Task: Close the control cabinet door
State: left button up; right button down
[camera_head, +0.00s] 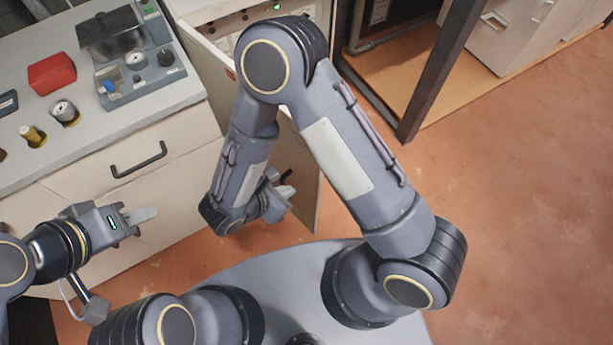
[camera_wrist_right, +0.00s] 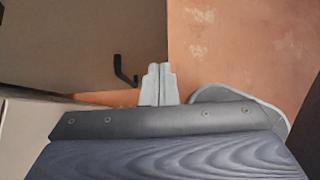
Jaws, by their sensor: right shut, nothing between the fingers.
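The control cabinet (camera_head: 226,22) stands at the top middle of the head view. Its cream door (camera_head: 208,68) is swung open towards me, and my right arm hides much of it. My right gripper (camera_head: 287,188) is low beside the door, partly hidden by its own wrist. In the wrist view its two pale fingers (camera_wrist_right: 158,84) are shut together and empty. A beige panel (camera_wrist_right: 75,45), apparently the door, fills the upper left there, with a black handle (camera_wrist_right: 123,72) left of the fingertips; contact cannot be told. My left gripper (camera_head: 148,214) is empty in front of the counter.
A counter (camera_head: 60,150) with a black drawer handle (camera_head: 138,160), a red box (camera_head: 52,73), gauges and a control unit (camera_head: 135,60) stands at left. A dark frame post (camera_head: 440,75) and a pale cabinet (camera_head: 520,35) are at upper right. The orange floor (camera_head: 530,200) at right is clear.

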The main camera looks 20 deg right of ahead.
aim_at(314, 176)
jog(key=w+d+f, duration=0.2)
jog(key=d, duration=0.1)
jog(key=w+d+f+p, duration=0.1)
jog(key=d, duration=0.1)
jog(key=shift+d, duration=0.25)
jog(key=shift+w+d+f, duration=0.1)
jog(key=shift+w+d, duration=0.15)
jog(key=shift+d, duration=0.15)
jog(key=shift+d, duration=0.1)
